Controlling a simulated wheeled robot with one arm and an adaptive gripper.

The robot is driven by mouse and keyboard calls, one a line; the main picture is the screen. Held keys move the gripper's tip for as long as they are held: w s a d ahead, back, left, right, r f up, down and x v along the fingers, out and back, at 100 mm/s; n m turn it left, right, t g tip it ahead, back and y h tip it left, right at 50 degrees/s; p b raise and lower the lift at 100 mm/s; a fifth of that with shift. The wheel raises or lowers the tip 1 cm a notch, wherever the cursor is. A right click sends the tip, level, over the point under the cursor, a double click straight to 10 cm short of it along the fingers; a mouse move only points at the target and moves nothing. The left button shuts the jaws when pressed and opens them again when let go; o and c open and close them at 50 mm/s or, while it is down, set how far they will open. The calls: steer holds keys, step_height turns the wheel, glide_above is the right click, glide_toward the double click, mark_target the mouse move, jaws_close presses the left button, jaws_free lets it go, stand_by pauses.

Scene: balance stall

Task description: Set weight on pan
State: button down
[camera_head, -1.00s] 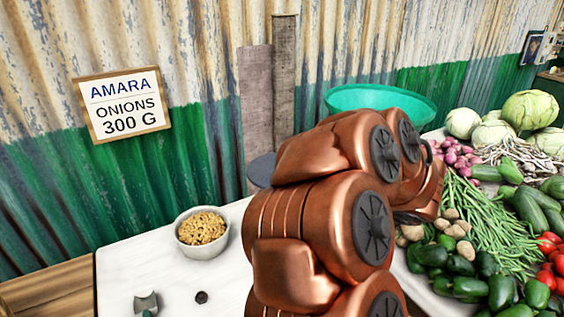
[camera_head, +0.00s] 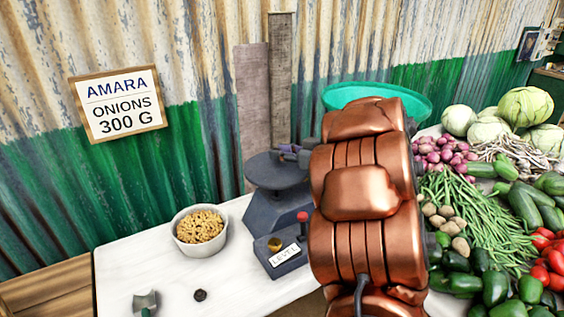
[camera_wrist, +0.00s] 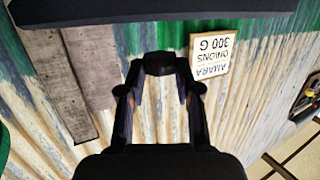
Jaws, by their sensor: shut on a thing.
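A dark balance scale stands on the white counter, its round pan (camera_head: 272,172) on top and a base (camera_head: 283,254) with a "LEVEL" label in front. My gripper (camera_head: 290,152) shows at the right of the pan, close over it; whether anything touches the pan is unclear. In the wrist view my gripper (camera_wrist: 158,72) is shut on a small dark weight (camera_wrist: 158,60) between its fingertips. A dark band, perhaps the pan's edge, crosses the top of that view. My copper arm hides the scale's right side.
A bowl of brown pieces (camera_head: 201,230), a small dark disc (camera_head: 200,295) and a grey metal piece (camera_head: 146,301) are on the counter (camera_head: 130,262). A sign (camera_head: 118,103) reads "AMARA ONIONS 300 G". A green basin (camera_head: 400,95) and vegetables (camera_head: 470,220) fill the right.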

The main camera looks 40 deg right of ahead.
mark_target(282, 169)
steer(key=shift+f, duration=1.7)
steer(key=shift+f, duration=0.1)
steer(key=c, duration=0.8)
jaws_free()
steer(key=shift+v, duration=5.95)
